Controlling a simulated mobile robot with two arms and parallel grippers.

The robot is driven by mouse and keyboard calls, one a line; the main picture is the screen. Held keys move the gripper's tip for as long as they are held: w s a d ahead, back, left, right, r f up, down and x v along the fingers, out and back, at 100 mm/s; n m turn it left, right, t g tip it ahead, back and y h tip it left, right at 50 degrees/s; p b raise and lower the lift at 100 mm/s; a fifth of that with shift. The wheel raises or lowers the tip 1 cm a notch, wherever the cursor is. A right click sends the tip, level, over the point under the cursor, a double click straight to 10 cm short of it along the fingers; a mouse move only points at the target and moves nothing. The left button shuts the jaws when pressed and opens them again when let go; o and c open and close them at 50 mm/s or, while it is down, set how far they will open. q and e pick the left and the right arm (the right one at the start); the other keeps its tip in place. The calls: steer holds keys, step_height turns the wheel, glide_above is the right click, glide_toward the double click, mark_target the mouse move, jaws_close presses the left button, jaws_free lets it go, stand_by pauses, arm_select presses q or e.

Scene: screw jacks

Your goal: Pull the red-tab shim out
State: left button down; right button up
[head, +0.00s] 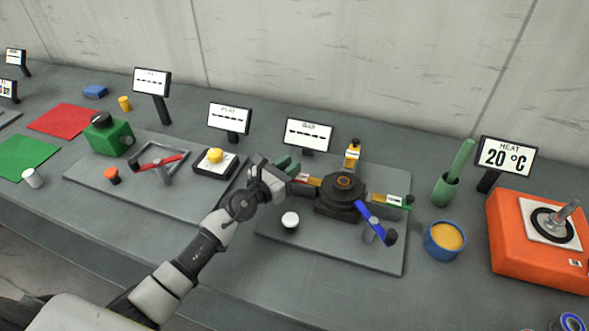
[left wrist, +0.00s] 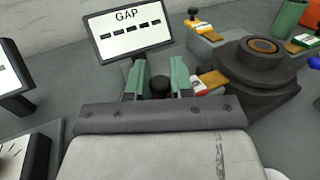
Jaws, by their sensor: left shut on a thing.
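The red-tab shim (head: 303,179) sticks out from the left side of the dark round screw jack (head: 342,196). Its brass strip (left wrist: 213,79) reaches the edge of the jack in the left wrist view; how far it goes in is hidden. My left gripper (head: 283,170) is shut on the shim's dark end knob (left wrist: 160,87), between the green fingertips. A yellow-tab shim (head: 352,154) stands out at the back of the jack and a green-tab shim (head: 392,200) at its right. My right gripper is not in view.
A blue lever (head: 376,219) extends front right of the jack, and a white knob (head: 290,220) is at its front left. A display (head: 308,133) with dashes stands behind. A blue cup (head: 444,240) and a green holder (head: 446,188) are at the right.

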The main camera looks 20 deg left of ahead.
arm_select(q)
steer(key=shift+a+f+b, duration=0.1)
steer(key=shift+a+b, duration=0.2)
steer(key=shift+a, duration=0.9)
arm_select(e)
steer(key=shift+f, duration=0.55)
arm_select(q)
steer(key=c, duration=1.4)
jaws_free()
steer(key=o, duration=0.4)
steer(key=shift+a, duration=0.15)
steer(key=shift+c, duration=0.2)
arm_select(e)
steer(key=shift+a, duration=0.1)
arm_select(q)
steer(key=shift+s, duration=0.25)
steer(key=b+v, duration=0.1)
steer(key=v, duration=0.9)
steer(key=shift+s+a, duration=0.1)
steer(key=shift+a, duration=0.05)
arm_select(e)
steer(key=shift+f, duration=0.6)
